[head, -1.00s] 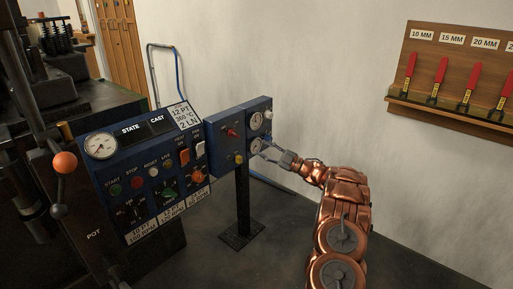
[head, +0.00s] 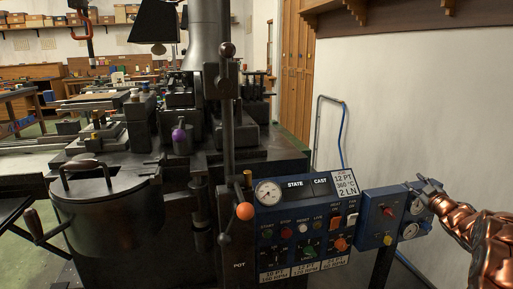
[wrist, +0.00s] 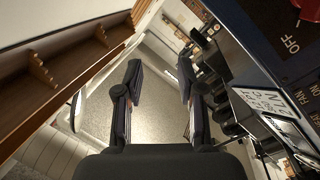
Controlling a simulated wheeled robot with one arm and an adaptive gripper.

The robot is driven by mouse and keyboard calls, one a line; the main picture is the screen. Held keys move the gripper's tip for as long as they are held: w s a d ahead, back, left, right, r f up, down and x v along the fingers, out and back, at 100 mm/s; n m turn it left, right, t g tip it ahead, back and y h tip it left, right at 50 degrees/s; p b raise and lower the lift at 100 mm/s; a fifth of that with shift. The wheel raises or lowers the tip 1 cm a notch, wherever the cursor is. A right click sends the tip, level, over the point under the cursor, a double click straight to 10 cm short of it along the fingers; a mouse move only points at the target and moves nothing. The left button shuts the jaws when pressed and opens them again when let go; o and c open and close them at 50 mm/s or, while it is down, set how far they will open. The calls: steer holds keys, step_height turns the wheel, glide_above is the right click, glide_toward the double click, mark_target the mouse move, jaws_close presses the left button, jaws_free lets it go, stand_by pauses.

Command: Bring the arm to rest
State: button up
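My copper-coloured arm (head: 490,246) reaches in from the right edge of the head view. My gripper (head: 428,187) is in front of the upper right part of the small blue gauge box (head: 376,218). In the wrist view my gripper (wrist: 160,85) has its two fingers spread apart, with only floor and wall seen between them. It holds nothing. I cannot tell from the head view whether the gripper touches the box. A panel with a red knob and the word OFF (wrist: 290,40) is close at the upper right of the wrist view.
The blue control panel (head: 301,222) with buttons and a gauge stands left of the gauge box. The dark casting machine with its round pot (head: 110,205) fills the left and middle. A wooden rack (wrist: 60,75) shows at the left of the wrist view. White wall lies behind the arm.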

steer(key=s+a+r+m+g+h+p, duration=0.5)
steer(key=s+a+r+m+g+p, duration=0.2)
steer(key=s+a+r+p, duration=0.35)
steer(key=s+a+r+g+y+p, duration=0.1)
steer(key=s+a+g+p, duration=0.2)
steer(key=s+a, duration=0.6)
steer(key=s+a+r+g+y+p, duration=0.1)
steer(key=s+a+g+p, duration=0.3)
steer(key=s, duration=1.9)
steer(key=s+a+r+m+g+y+p, duration=0.1)
steer(key=s+a+g+p, duration=0.3)
steer(key=s+a, duration=1.1)
steer(key=shift+s+r+g+y, duration=0.45)
steer(key=shift+s+g+y, duration=0.4)
steer(key=shift+g, duration=0.15)
